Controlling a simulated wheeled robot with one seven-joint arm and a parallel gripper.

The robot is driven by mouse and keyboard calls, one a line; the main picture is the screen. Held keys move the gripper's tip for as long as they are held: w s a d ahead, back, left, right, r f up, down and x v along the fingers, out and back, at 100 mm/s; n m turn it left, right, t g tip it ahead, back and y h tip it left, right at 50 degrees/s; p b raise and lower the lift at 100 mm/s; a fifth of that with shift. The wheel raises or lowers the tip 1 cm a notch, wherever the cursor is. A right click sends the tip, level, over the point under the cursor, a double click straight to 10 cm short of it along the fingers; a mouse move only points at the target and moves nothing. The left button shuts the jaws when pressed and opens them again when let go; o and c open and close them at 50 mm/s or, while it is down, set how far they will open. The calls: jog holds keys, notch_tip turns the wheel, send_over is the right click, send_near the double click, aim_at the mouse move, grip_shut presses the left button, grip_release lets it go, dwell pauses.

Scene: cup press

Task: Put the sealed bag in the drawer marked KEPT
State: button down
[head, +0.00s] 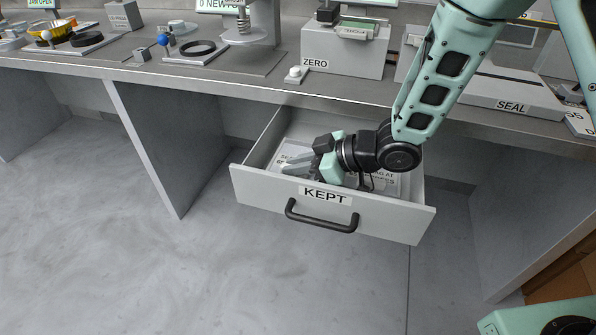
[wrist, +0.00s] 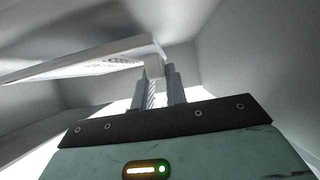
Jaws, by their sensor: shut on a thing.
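The drawer marked KEPT (head: 262,191) is pulled open under the bench, with its label on the front above a black handle. My gripper (head: 297,168) is down inside the drawer, between its side walls. In the wrist view my gripper (wrist: 157,88) is shut on the edge of a pale flat thing with small dark print, which I take to be the sealed bag (wrist: 90,62). It sticks out to the left of the fingers. In the head view my gripper and wrist hide most of what is held. Whether it touches the drawer floor I cannot tell.
Pale printed sheets or labels (head: 386,184) show inside the drawer around my wrist. The bench edge (head: 200,82) runs just above and behind the drawer. On the bench stand a ZERO box (head: 345,52), a press (head: 262,25) and a SEAL unit (head: 512,98). The floor before the drawer is clear.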

jog(key=shift+f, duration=0.75)
jog(key=shift+f, duration=0.1)
jog(key=c, duration=1.4)
grip_release()
jog(key=shift+d+r, duration=0.15)
jog(key=shift+r, duration=0.05)
jog(key=p+v, duration=0.1)
jog(key=v, duration=0.6)
jog(key=shift+s+d, duration=0.1)
jog(key=shift+d, duration=0.05)
